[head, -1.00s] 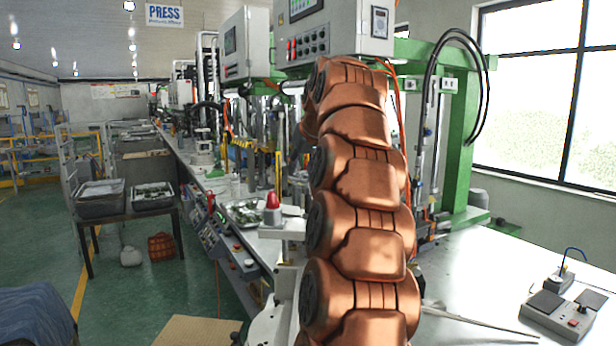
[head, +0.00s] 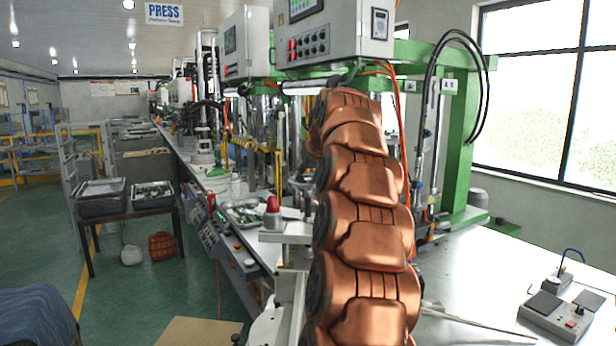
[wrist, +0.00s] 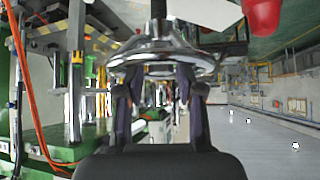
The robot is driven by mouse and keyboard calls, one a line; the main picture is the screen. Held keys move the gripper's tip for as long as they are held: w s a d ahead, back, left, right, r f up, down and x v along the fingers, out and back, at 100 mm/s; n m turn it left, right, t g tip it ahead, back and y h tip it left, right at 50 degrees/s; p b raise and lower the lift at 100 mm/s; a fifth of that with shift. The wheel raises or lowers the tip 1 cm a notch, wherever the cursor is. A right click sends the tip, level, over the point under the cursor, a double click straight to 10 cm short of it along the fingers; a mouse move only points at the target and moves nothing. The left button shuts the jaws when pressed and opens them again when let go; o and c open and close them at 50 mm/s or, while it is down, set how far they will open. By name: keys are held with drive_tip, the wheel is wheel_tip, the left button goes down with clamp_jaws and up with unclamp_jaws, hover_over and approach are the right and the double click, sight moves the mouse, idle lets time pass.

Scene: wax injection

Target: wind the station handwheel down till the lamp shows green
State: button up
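The handwheel (wrist: 165,58) is a chrome wheel on a dark shaft, right in front of my gripper in the wrist view. My gripper (wrist: 160,85) has its two fingers apart, with background showing between them. The fingertips reach the near rim of the wheel; whether they touch it I cannot tell. In the head view my arm hides the gripper and the wheel. The lamp (head: 272,205) is a red dome on a pale base, left of my arm. Its red dome also shows at the top right of the wrist view (wrist: 262,17). No green light shows on it.
A press control box (head: 335,35) with buttons hangs behind my arm. A tray of parts (head: 243,213) lies on the bench behind the lamp. A grey pedal-like box (head: 556,315) sits on the bright tabletop (head: 470,275) at right. The green-framed press stands behind.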

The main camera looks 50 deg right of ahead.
drive_tip(key=shift+w+d+f, duration=0.2)
drive_tip(key=shift+w+f, duration=0.2)
drive_tip(key=shift+f, duration=0.15)
clamp_jaws()
